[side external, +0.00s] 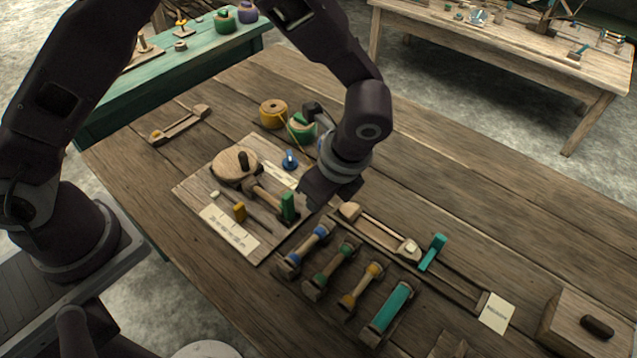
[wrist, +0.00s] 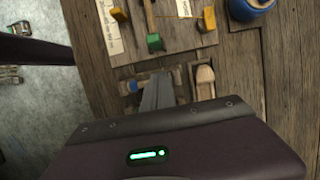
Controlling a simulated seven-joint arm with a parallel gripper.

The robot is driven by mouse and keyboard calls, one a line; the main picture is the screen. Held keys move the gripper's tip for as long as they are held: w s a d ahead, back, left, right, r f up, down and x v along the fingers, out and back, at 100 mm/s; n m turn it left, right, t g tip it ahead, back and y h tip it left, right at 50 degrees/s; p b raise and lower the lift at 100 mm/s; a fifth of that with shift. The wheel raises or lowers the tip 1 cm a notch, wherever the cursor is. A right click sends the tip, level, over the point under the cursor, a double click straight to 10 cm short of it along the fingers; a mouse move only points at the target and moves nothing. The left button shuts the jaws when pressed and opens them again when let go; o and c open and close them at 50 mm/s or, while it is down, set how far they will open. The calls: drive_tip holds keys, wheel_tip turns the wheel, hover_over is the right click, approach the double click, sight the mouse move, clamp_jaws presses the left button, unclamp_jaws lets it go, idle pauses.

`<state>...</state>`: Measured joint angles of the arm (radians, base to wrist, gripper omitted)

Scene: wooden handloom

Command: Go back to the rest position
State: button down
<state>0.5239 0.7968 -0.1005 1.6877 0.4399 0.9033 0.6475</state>
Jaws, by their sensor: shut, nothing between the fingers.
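My gripper (side external: 309,199) is shut and empty, pointing down over the table beside the right edge of a wooden board (side external: 194,190). In the wrist view its closed fingers (wrist: 158,92) reach toward the gap between the board and the spool rack. I cannot tell the exact height of the fingertips above the table.
A rack of several bobbins (side external: 333,262) and a wooden shuttle (side external: 380,233) lie at the front right. A teal lever (side external: 433,252) stands beside the shuttle. Thread spools (side external: 273,113) are behind the board. The table's back right is clear.

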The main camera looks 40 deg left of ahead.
drive_tip(key=s+a+r+n+t+h, duration=0.15)
drive_tip(key=a+r+n, duration=0.25)
drive_tip(key=r, duration=0.5)
drive_tip(key=s+a+r+n+h, duration=0.1)
drive_tip(key=s+a+r+n, duration=0.15)
drive_tip(key=r, duration=0.65)
drive_tip(key=s+a+r+n+t, duration=0.2)
drive_tip(key=s+a+n, duration=0.1)
drive_tip(key=s+n, duration=0.2)
drive_tip(key=s+a+r+n+t+h, duration=0.1)
drive_tip(key=s+a+r+n+t, duration=0.1)
drive_tip(key=s+n, duration=0.4)
drive_tip(key=s+a+r, duration=0.1)
drive_tip(key=s+a, duration=0.1)
drive_tip(key=shift+s+a, duration=0.2)
drive_tip(key=shift+a, duration=0.1)
